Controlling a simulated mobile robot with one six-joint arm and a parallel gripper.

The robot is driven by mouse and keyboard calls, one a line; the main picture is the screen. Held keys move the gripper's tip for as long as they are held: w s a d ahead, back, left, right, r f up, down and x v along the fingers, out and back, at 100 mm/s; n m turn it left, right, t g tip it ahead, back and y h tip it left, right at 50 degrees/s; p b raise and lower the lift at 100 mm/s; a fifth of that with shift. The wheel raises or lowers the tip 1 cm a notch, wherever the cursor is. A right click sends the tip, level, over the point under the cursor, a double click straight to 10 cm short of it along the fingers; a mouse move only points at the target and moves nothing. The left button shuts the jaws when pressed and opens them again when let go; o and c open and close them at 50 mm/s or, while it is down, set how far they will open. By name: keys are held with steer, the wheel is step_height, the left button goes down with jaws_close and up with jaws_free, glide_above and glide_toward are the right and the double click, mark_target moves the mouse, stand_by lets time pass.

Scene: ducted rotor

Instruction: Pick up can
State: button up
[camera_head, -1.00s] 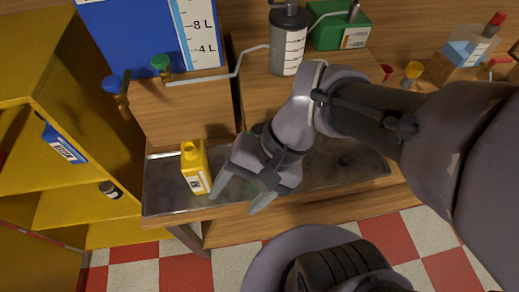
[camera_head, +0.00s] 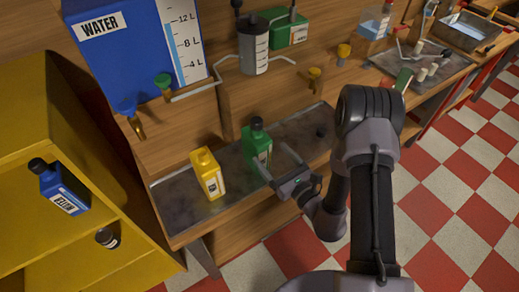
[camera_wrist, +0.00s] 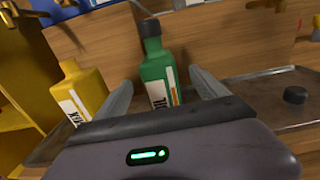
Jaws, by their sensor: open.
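A green can (camera_head: 257,141) with a black cap stands upright on the metal tray (camera_head: 184,207) of the workbench; it also shows in the wrist view (camera_wrist: 157,72). A yellow can (camera_head: 208,176) stands to its left, and it shows at the left in the wrist view (camera_wrist: 78,92). My gripper (camera_head: 270,154) is open and points at the green can. In the wrist view its fingers (camera_wrist: 161,80) appear on either side of the green can's body. I cannot tell whether they touch it. The green can's lower part is hidden by my gripper.
A small black cap (camera_head: 321,131) lies on the tray to the right. A blue water tank (camera_head: 140,45) and a grey measuring vessel (camera_head: 253,45) are above. A yellow shelf (camera_head: 60,130) with a blue bottle (camera_head: 58,187) stands at left.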

mark_target(257, 139)
steer(key=x, duration=0.4)
steer(key=b+x, duration=0.1)
steer(key=x, duration=0.4)
steer(key=shift+a+f, duration=0.15)
steer(key=shift+f, duration=0.05)
jaws_close()
